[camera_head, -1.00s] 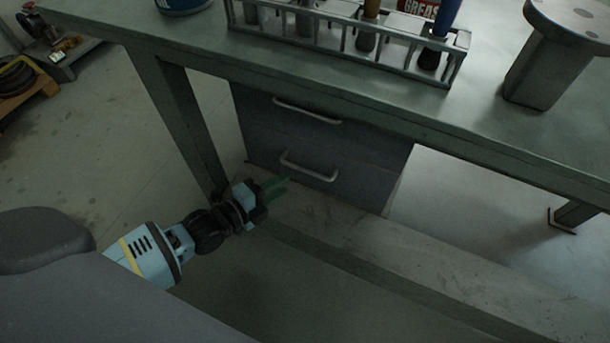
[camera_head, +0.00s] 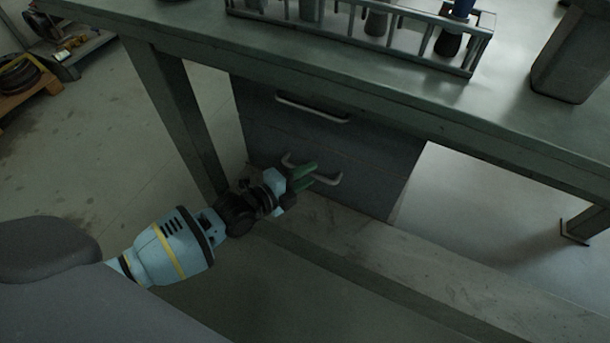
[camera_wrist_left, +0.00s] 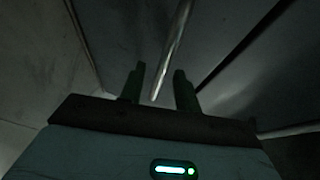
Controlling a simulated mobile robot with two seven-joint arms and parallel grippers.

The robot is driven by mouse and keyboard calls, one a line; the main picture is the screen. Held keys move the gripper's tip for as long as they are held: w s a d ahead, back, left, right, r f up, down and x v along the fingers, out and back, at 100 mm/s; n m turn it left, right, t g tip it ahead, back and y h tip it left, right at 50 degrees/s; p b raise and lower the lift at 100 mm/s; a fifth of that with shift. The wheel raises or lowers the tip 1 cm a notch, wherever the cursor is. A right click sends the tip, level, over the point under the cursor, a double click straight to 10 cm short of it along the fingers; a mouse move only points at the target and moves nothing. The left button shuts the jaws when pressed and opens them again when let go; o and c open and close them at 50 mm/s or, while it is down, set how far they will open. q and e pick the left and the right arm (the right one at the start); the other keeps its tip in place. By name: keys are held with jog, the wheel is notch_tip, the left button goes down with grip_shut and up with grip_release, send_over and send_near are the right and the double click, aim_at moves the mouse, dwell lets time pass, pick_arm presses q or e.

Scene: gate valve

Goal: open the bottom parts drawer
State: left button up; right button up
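The drawer unit hangs under the workbench, with two grey drawer fronts. The bottom drawer (camera_head: 375,181) is closed, with a pale bar handle (camera_head: 327,179). The top drawer (camera_head: 262,106) has a similar handle (camera_head: 312,109) and is closed too. My left gripper (camera_head: 309,175) is at the bottom handle, its green fingers partly covering the handle's middle. In the left wrist view, the fingers (camera_wrist_left: 158,88) are apart, and the handle bar (camera_wrist_left: 174,50) runs up between and beyond them. Whether they touch it cannot be told. My right gripper is not in view.
The workbench top (camera_head: 215,32) overhangs the drawers, and a bench leg (camera_head: 181,120) stands left of them. A low beam (camera_head: 420,260) runs below the drawers. A metal rack (camera_head: 400,38) holds tools on the bench. Open floor (camera_head: 80,150) lies at left.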

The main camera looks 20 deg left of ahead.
pick_arm(q)
jog(key=c, duration=0.7)
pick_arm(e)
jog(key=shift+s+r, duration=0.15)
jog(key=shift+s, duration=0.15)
pick_arm(q)
jog(key=shift+s, duration=0.15)
